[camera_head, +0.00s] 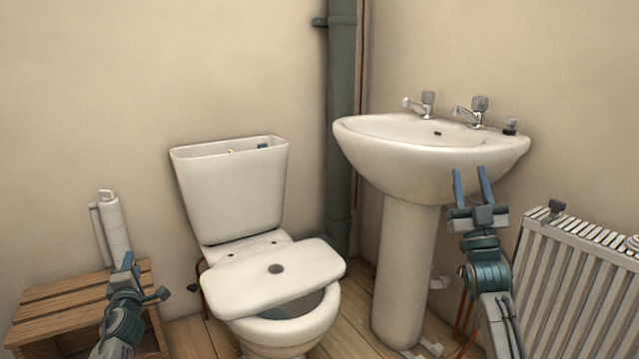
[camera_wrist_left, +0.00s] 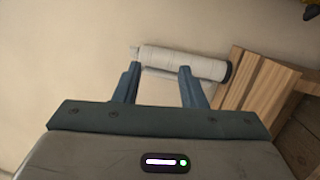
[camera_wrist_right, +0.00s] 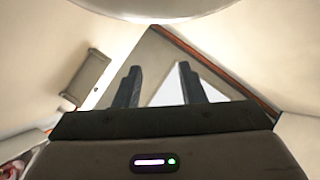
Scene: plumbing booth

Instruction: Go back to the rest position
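My left gripper (camera_head: 127,262) is at the lower left in the head view, in front of the wooden crate. In the left wrist view its two fingers (camera_wrist_left: 158,82) stand apart with nothing between them. My right gripper (camera_head: 470,180) points up in front of the sink's right underside in the head view. Its fingers are apart and empty, and they also show apart in the right wrist view (camera_wrist_right: 162,85). I cannot tell the gap between the right fingers and the sink.
A toilet (camera_head: 228,190) with a lid lying askew on its bowl stands in the middle. A pedestal sink (camera_head: 385,150) is right of it, and a radiator (camera_head: 575,285) is at the far right.

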